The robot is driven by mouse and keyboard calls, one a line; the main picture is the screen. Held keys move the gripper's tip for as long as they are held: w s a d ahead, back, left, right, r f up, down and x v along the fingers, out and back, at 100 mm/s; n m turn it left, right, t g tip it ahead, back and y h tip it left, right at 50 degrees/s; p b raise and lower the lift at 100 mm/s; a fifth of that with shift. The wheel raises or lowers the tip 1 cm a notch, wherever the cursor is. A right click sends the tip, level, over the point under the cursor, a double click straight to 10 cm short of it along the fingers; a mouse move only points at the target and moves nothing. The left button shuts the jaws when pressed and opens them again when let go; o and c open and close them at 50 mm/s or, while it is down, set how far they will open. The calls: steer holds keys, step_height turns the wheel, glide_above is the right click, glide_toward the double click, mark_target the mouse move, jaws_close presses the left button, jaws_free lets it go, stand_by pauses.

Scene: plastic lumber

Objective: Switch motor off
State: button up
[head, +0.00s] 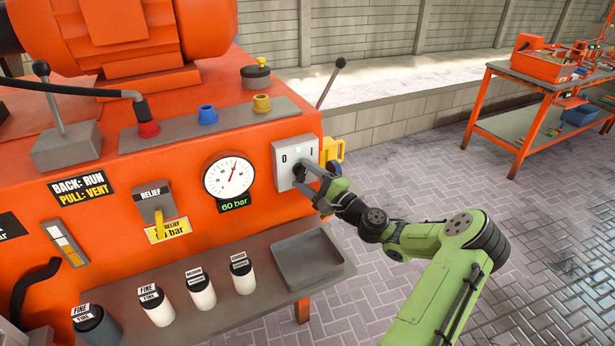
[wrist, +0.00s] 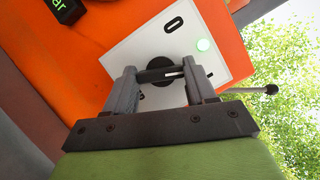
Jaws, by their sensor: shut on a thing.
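The motor switch is a pale square plate (head: 287,151) on the orange machine's front, marked 0 at left and 1 at right. My gripper (head: 310,177) is shut on this knob, one finger at each end of the bar.
A yellow part (head: 333,150) sits just right of the plate. A pressure gauge (head: 229,176) and a relief lever (head: 155,200) are to its left. Below is a grey shelf with several labelled cylinders and an empty tray (head: 308,259). The paved floor at right is clear up to an orange table (head: 513,75).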

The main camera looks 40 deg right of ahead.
steer(key=n+g, duration=0.2)
steer(key=n, duration=0.3)
steer(key=shift+r+n, duration=0.1)
steer(key=shift+n, duration=0.2)
steer(key=n+g+b, duration=0.2)
steer(key=n, duration=0.2)
steer(key=shift+n+h, duration=0.3)
stand_by(0.3)
steer(key=o, duration=1)
steer(key=shift+r, duration=0.1)
steer(key=shift+o, duration=0.2)
steer(key=shift+s, duration=0.1)
steer(key=s+r+p, duration=0.1)
steer(key=s+r, duration=0.2)
steer(key=s, duration=1.2)
steer(key=shift+d+r, duration=0.2)
steer(key=shift+r, duration=0.1)
